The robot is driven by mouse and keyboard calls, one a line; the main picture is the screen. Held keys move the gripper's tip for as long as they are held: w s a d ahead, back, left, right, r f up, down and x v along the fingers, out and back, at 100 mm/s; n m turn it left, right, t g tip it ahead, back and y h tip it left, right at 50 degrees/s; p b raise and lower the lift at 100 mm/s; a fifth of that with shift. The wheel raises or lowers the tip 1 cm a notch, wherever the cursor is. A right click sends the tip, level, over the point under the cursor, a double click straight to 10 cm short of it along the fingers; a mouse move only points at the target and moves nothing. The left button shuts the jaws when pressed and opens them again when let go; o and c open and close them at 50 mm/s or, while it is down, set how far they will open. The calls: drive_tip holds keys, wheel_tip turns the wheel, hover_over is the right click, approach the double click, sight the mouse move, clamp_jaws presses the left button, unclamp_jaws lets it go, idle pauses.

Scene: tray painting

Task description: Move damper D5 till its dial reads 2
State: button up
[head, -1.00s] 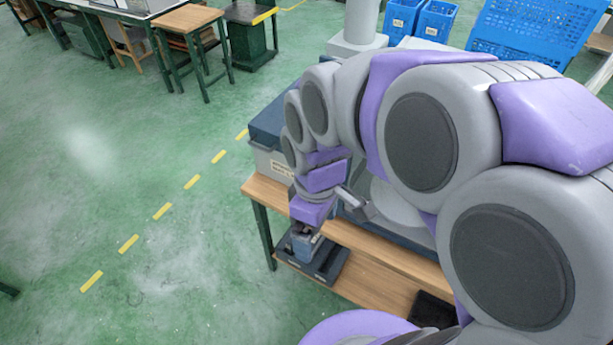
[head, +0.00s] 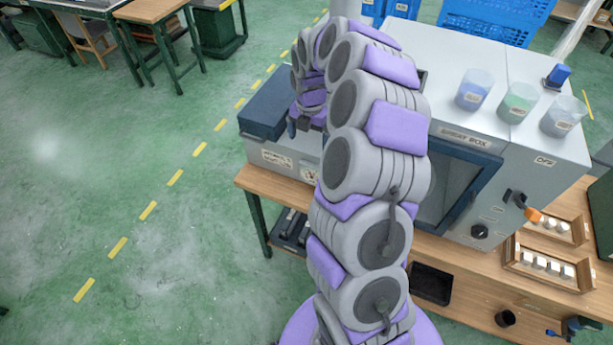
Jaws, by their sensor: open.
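On the spray box (head: 462,118), a black lever with an orange tip (head: 527,209) sticks out of the right side. A round black knob (head: 480,231) sits lower on the box's front. No dial reading is legible. My gripper (head: 304,126) is at the far left of the box, over the grey unit with the dark lid. It is small and partly hidden by my arm, appears empty, and is open. It is well apart from the lever and knob.
Three cups, blue (head: 474,90), green (head: 517,102) and grey (head: 562,117), stand on the box with a blue-capped item (head: 557,76). Wooden trays (head: 540,262) with white pieces lie at the right of the wooden bench (head: 470,285).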

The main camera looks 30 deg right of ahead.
drive_tip(key=f+b, duration=0.2)
drive_tip(key=f, duration=0.1)
drive_tip(key=f+b, duration=0.2)
drive_tip(key=f, duration=0.2)
drive_tip(key=d+f+b, duration=0.1)
drive_tip(key=f, duration=0.2)
drive_tip(key=shift+w+d+f+b, duration=0.1)
drive_tip(key=shift+w+f+b, duration=0.1)
drive_tip(key=shift+f+b, duration=0.2)
drive_tip(key=shift+d, duration=0.15)
drive_tip(key=shift+r, duration=0.1)
